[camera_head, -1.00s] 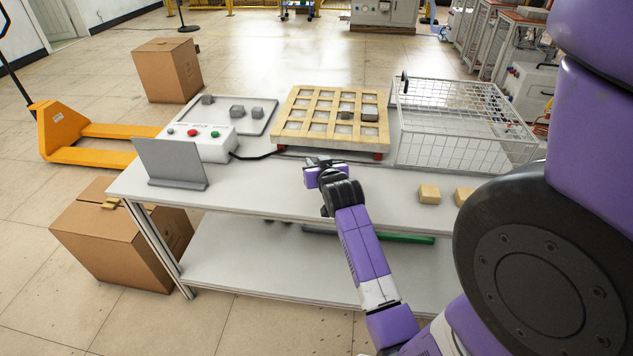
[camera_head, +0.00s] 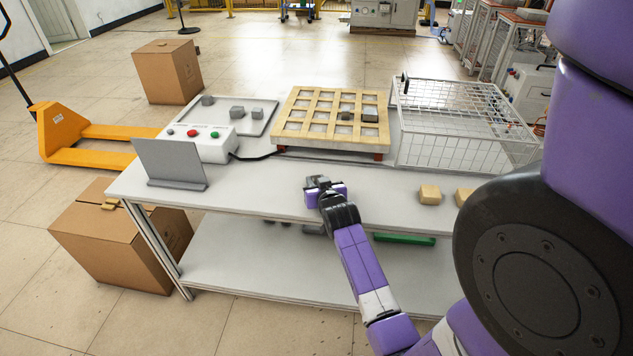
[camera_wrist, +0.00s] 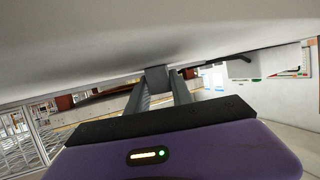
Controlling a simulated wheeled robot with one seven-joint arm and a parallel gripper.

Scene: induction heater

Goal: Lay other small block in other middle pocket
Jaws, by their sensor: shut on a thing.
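My gripper (camera_head: 317,183) is over the near part of the white table, in front of the wooden pocket tray. In the wrist view my gripper (camera_wrist: 158,82) is shut on a small grey block (camera_wrist: 157,75) held between its fingertips. The wooden pocket tray (camera_head: 325,139) is a grid of square pockets. Most other pockets look pale and empty. In the head view the held block is hard to make out from the gripper.
A grey tray (camera_head: 257,129) with grey blocks (camera_head: 237,112) is at the back left, behind a white button box (camera_head: 212,146). A grey upright plate (camera_head: 170,164) stands at the left. A wire basket (camera_head: 465,148) is at the right; tan blocks (camera_head: 429,194) lie in front of it.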

